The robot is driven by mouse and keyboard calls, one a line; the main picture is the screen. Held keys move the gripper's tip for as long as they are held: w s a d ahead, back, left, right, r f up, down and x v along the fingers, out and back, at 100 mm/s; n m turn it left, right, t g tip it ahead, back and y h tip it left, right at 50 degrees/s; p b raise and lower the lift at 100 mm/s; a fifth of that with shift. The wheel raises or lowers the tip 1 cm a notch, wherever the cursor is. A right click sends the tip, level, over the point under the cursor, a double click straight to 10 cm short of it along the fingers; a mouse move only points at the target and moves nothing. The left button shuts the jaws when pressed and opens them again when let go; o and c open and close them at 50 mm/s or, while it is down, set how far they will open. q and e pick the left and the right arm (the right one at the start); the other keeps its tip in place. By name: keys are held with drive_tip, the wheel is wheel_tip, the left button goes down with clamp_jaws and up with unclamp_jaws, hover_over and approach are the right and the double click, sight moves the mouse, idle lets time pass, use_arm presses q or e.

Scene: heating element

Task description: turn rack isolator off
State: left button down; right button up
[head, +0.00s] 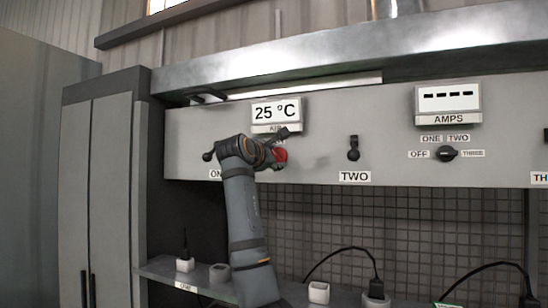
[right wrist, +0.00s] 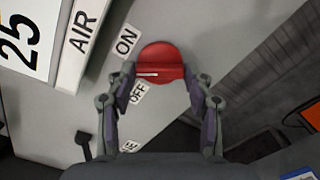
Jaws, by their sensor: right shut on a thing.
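The rack isolator is a round red knob (right wrist: 161,55) on the grey panel, seen close up in the right wrist view. In the head view it is a small red patch (head: 281,155) below the 25 °C display, partly covered by my gripper. An ON label (right wrist: 127,41) and an OFF label (right wrist: 139,91) are beside the knob. A short pale mark shows on it, but the setting is unclear. My right gripper (right wrist: 162,78) is shut on the knob, one finger on each side; it also shows in the head view (head: 276,150). My left gripper is not in view.
The air display (head: 276,112) is just above my gripper. A black switch (head: 353,148) marked TWO and a rotary selector (head: 446,154) under the amps display (head: 448,102) are to the right. A shelf (head: 160,270) with cabled items runs below.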

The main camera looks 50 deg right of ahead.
drive_tip(key=shift+n, duration=0.3)
drive_tip(key=n+p, duration=0.2)
drive_tip(key=n, duration=0.3)
drive_tip(key=shift+n+p, duration=0.3)
drive_tip(key=shift+n, duration=0.1)
drive_tip(key=n+p, duration=0.2)
drive_tip(key=n, duration=0.2)
drive_tip(key=shift+n, duration=0.6)
drive_tip(key=o, duration=1.2)
drive_tip(key=shift+c, duration=0.2)
drive_tip(key=v, duration=1.2)
